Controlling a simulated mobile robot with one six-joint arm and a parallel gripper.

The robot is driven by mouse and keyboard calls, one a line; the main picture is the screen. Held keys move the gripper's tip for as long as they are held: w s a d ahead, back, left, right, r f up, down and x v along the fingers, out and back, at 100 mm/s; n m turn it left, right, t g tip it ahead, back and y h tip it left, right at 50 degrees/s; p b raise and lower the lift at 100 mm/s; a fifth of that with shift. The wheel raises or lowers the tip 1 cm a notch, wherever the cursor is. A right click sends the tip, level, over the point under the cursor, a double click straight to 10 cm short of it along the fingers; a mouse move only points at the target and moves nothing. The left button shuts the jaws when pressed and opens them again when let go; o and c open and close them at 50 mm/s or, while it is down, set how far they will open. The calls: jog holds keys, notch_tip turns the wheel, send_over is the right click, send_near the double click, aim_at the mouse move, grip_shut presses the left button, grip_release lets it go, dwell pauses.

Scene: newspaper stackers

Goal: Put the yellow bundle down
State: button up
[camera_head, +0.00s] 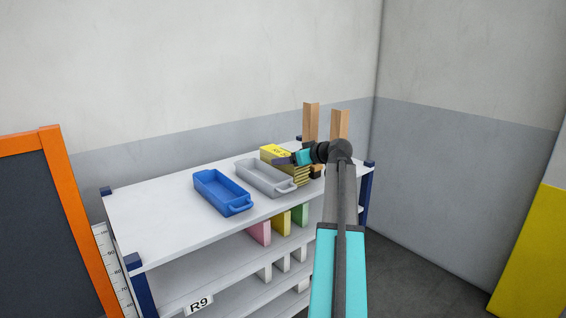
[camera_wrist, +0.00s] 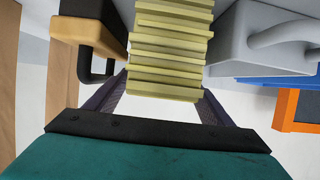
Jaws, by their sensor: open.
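The yellow bundle (camera_head: 271,149) is a stack of yellow layers on the white top shelf, towards its right end, beside the grey tray (camera_head: 244,174). In the wrist view the layered edge of the bundle (camera_wrist: 170,48) is straight ahead. My gripper (camera_head: 289,159) is at the bundle's near side. In the wrist view my gripper (camera_wrist: 166,88) is open, with one dark finger on each side of the bundle's near end. I cannot tell whether the fingers touch it. The bundle's underside is hidden.
A blue tray (camera_head: 222,193) stands left of the grey tray. Two wooden posts (camera_head: 311,122) rise behind my gripper. A tan block with a black handle (camera_wrist: 92,32) is close left of the bundle in the wrist view. The shelf's left part is clear.

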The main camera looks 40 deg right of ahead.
jog(key=shift+p+x, duration=0.3)
jog(key=shift+x, duration=0.8)
jog(key=shift+c, duration=0.4)
jog(key=c, duration=1.8)
jog(key=shift+r, duration=0.1)
grip_shut()
